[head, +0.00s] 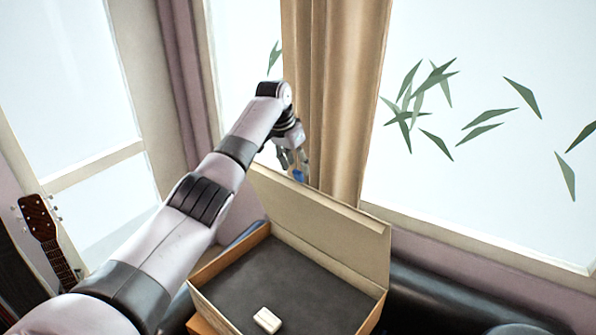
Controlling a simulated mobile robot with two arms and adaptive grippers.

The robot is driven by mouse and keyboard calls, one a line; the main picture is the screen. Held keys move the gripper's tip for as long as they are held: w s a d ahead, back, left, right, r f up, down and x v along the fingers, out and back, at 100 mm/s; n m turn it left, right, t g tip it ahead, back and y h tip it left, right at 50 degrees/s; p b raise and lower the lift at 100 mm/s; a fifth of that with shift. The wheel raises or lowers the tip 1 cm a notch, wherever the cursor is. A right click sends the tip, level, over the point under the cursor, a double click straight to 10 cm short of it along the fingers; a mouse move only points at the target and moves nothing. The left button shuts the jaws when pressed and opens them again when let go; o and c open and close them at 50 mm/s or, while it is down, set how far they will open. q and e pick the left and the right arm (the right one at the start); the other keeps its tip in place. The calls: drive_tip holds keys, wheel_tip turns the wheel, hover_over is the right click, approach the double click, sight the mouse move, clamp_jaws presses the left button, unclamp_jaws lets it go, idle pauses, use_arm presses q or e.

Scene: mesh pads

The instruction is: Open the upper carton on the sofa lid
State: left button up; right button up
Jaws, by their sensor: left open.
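The upper carton (203,299) is a brown box low in the middle of the head view. Its lid (325,226) stands raised along the far side, so the dark inside shows. A small white block (267,320) lies on the dark floor of the carton. My left gripper (292,165) is open beyond the lid's upper left corner, with its fingers pointing down. Whether a finger touches the lid I cannot tell. My right gripper is not in the view.
A dark sofa (430,290) extends behind and right of the carton. A tan curtain (335,90) hangs just behind my left gripper, between bright windows. A guitar (47,235) stands at the far left. Part of another brown box (199,325) shows below the carton.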

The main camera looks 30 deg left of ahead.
use_arm(q)
drive_tip(key=v, duration=0.8)
drive_tip(key=shift+r, duration=0.25)
drive_tip(key=shift+s+a+f, duration=0.1)
drive_tip(key=shift+s, duration=0.05)
